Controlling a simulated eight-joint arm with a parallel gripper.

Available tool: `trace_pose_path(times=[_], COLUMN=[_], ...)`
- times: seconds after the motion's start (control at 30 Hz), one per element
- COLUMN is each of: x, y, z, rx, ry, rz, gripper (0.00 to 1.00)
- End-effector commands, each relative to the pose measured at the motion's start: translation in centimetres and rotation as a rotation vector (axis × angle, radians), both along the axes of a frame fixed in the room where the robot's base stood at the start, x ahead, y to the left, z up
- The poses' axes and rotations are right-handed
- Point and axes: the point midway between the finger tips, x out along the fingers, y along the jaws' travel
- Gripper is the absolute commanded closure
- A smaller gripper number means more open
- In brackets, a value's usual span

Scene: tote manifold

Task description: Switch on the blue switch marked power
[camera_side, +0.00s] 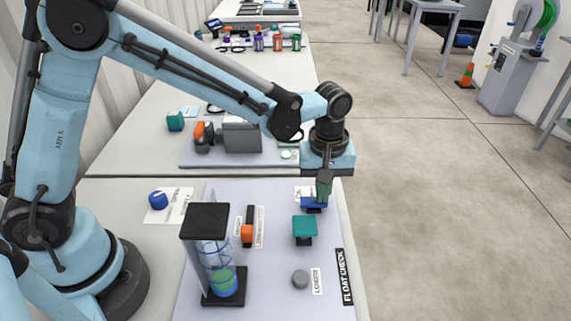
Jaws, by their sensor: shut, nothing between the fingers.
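A blue switch (311,205) sits on the light grey panel (275,250) near its back right corner. A white label (301,192) lies behind it, mostly hidden by my gripper, so its word cannot be read. My gripper (322,196) points down, shut and empty, with its tips right at the blue switch. I cannot tell whether the tips touch it. Which way the switch is set is hidden.
A teal block-like control (304,226) stands just in front. An orange-tipped lever (247,232), a grey button (300,279) and a tall black-capped clear column (206,222) share the panel. A blue knob (158,200) lies to the left. A grey device (241,135) stands behind.

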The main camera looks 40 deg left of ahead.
Motion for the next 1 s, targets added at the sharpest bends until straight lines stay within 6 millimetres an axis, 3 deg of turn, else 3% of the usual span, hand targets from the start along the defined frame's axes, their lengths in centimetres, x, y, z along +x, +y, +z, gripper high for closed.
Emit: trace_pose_path(times=[1.0], x=[-0.9], y=[1.0], z=[0.2], rx=[0.001], ry=[0.001], rz=[0.0], gripper=[1.0])
